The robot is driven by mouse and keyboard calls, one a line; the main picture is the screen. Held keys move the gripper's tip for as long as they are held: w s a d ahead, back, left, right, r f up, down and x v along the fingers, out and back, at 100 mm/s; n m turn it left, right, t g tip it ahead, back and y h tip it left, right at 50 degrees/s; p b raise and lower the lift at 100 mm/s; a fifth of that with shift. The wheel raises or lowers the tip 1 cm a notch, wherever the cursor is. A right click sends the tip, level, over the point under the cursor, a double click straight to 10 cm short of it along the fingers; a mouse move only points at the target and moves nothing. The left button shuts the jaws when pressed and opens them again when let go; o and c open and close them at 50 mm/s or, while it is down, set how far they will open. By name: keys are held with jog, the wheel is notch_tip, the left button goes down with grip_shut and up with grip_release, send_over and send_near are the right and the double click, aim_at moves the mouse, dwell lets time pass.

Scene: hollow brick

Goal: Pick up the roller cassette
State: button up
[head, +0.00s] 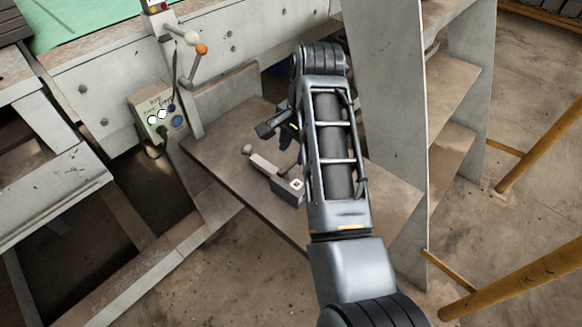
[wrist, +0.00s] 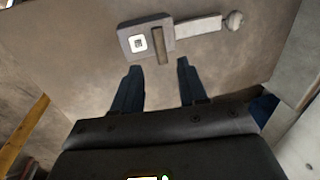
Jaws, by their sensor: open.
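The roller cassette appears to be the small grey piece (head: 287,187) on the brown shelf (head: 222,152). It has a dark block with a white square mark, a pale bar and a round knob at the far end. In the wrist view the cassette (wrist: 150,40) lies just beyond my fingertips, its knob toward the right. My gripper (wrist: 158,68) is open and empty, its two dark fingers apart and pointing at the block. In the head view my gripper (head: 284,126) is partly hidden behind my arm, above the shelf.
A control box (head: 160,118) with buttons and an orange-tipped lever (head: 197,50) stand at the left of the shelf. A tall grey panel (head: 385,80) rises on the right. Yellow rails (head: 540,145) are at the far right. The shelf around the piece is bare.

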aim_at(289, 166)
jog(key=shift+w+a+f, duration=0.15)
jog(key=shift+a+f, duration=0.1)
jog(key=shift+f, duration=1)
jog(key=shift+w+a+f, duration=0.15)
jog(key=shift+a+f, duration=0.05)
jog(key=shift+f, duration=1.05)
jog(key=shift+w+a+f, duration=0.15)
jog(key=shift+a+f, duration=0.1)
jog(key=shift+f, duration=1)
jog(key=shift+c, duration=0.3)
grip_shut()
jog(key=shift+s, duration=0.1)
